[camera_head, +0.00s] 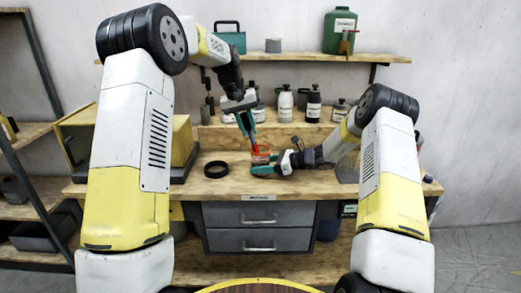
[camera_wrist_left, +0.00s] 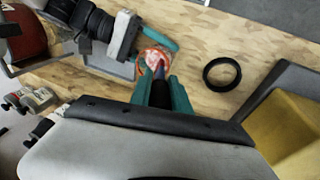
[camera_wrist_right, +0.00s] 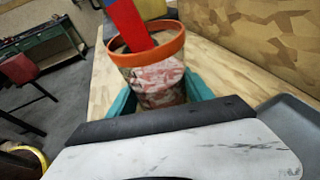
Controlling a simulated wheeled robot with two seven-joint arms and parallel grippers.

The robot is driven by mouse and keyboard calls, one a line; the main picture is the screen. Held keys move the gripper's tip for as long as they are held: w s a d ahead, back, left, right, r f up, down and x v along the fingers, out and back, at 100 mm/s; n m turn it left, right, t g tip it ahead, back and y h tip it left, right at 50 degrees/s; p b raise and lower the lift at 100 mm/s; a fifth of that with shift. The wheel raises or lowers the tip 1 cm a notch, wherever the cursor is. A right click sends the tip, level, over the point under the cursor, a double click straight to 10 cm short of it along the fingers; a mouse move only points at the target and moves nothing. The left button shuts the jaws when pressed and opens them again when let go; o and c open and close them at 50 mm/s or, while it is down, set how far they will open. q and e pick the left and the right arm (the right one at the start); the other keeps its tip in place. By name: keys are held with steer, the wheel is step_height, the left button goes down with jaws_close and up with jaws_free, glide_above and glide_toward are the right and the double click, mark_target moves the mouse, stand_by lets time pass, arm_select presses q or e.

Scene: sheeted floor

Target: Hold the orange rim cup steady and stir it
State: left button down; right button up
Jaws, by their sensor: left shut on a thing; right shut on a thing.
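The orange rim cup (camera_head: 261,157) stands upright near the front of the wooden workbench; its patterned side shows in the right wrist view (camera_wrist_right: 155,82). My right gripper (camera_head: 277,166) comes from the right and is shut around the cup's body, with a teal finger on each side. My left gripper (camera_head: 246,124) is above the cup, shut on a stirrer (camera_wrist_right: 131,24) with red and blue faces. The stirrer slants down into the cup's mouth, its lower end hidden inside. In the left wrist view the stirrer (camera_wrist_left: 160,75) points at the cup (camera_wrist_left: 155,60).
A black ring (camera_head: 216,169) lies on the bench left of the cup. A yellow box (camera_head: 183,140) is farther left. Several bottles (camera_head: 285,104) stand on a raised ledge behind. A shelf above holds a green canister (camera_head: 340,32). The bench around the ring is clear.

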mark_target(245, 113)
arm_select(q)
steer(key=shift+v, duration=2.1)
arm_select(e)
steer(key=shift+f, duration=0.1)
arm_select(q)
steer(key=shift+r, duration=2)
arm_select(e)
steer(key=o, duration=1.5)
steer(key=shift+d, duration=0.15)
